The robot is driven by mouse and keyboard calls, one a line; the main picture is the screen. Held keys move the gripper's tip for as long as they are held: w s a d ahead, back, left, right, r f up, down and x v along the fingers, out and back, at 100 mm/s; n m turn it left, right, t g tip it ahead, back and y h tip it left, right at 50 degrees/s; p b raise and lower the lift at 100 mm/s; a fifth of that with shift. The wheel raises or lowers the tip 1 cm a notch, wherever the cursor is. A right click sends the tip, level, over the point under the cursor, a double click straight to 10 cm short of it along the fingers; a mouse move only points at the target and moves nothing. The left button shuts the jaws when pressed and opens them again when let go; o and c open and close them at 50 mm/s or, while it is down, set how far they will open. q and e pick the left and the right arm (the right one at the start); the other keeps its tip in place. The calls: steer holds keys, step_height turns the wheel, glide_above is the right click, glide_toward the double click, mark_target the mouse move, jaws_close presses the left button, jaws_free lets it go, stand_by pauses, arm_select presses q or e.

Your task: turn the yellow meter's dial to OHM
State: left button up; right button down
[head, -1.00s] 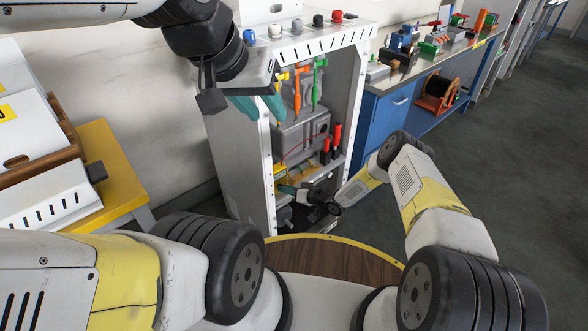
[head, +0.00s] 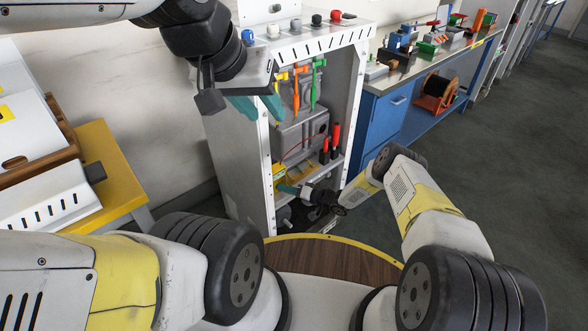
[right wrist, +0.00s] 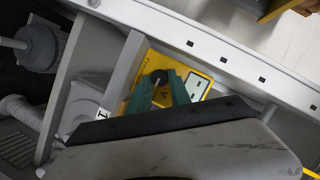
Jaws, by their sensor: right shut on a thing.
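The yellow meter (right wrist: 190,66) sits inside the grey cabinet. Its small black dial (right wrist: 158,76) shows between my fingertips in the right wrist view. The meter also shows small in the head view (head: 279,172), low on the cabinet's left side. My right gripper (right wrist: 160,84) reaches in with its teal fingers shut on the dial. The fingers cover part of the meter's face. The dial's pointer and markings are too small to read. My left gripper (head: 258,107) is open and empty, beside the cabinet's upper left front edge.
The grey cabinet (head: 235,165) has a front frame close around my right gripper. Orange and green tools (head: 315,85) hang above, and red-handled tools (head: 335,135) stand to the right. A blue bench (head: 385,110) stands at the right. A yellow table (head: 110,165) is at the left.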

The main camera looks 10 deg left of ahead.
steer(key=c, duration=1.2)
jaws_free()
steer(key=v, duration=0.7)
steer(key=shift+s+d+r, duration=0.1)
steer(key=shift+d, duration=0.3)
